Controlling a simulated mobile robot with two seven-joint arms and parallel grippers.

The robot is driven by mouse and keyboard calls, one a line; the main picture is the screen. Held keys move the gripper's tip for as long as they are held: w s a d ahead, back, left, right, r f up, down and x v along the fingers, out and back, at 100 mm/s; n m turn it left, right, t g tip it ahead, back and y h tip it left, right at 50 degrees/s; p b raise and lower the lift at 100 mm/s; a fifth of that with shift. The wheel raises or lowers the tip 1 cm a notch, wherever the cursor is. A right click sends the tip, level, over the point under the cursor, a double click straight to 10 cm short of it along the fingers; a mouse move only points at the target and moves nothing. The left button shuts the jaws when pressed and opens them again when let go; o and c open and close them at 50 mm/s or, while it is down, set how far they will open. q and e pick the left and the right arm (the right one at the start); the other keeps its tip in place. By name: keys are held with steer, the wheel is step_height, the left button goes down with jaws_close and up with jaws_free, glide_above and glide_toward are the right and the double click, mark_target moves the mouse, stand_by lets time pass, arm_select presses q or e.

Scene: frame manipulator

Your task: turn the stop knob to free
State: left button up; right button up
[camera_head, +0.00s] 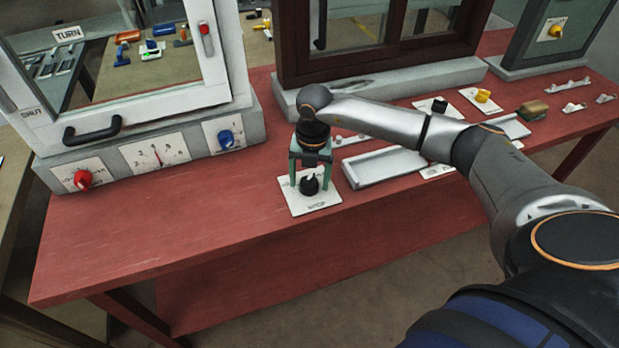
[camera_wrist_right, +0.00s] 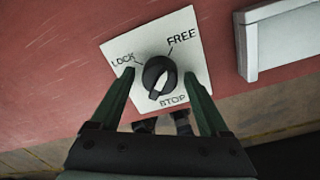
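The stop knob (camera_head: 309,186) is black and sits on a white plate (camera_head: 322,201) near the front edge of the red table. In the right wrist view the knob (camera_wrist_right: 158,72) shows the words LOCK, FREE and STOP around it on the plate (camera_wrist_right: 190,48). Its white pointer mark is on the lower side, towards STOP. My right gripper (camera_head: 310,178) is over the plate, pointing down. Its green fingers are open, one on each side of the knob, with gaps visible in the right wrist view (camera_wrist_right: 159,76). My left gripper is out of view.
A grey tray (camera_head: 384,168) lies right of the plate. A white-framed cabinet (camera_head: 150,100) with a red knob (camera_head: 83,179) and a blue knob (camera_head: 226,139) stands left. A dark red-framed window (camera_head: 283,40) stands behind. Table left of the plate is clear.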

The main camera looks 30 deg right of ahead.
mark_target(312, 182)
steer(key=shift+o, duration=0.3)
step_height(312, 182, up, 12)
steer(key=b, duration=0.1)
steer(key=shift+s+d+r, duration=0.2)
steer(key=shift+r, duration=0.05)
stand_by(0.5)
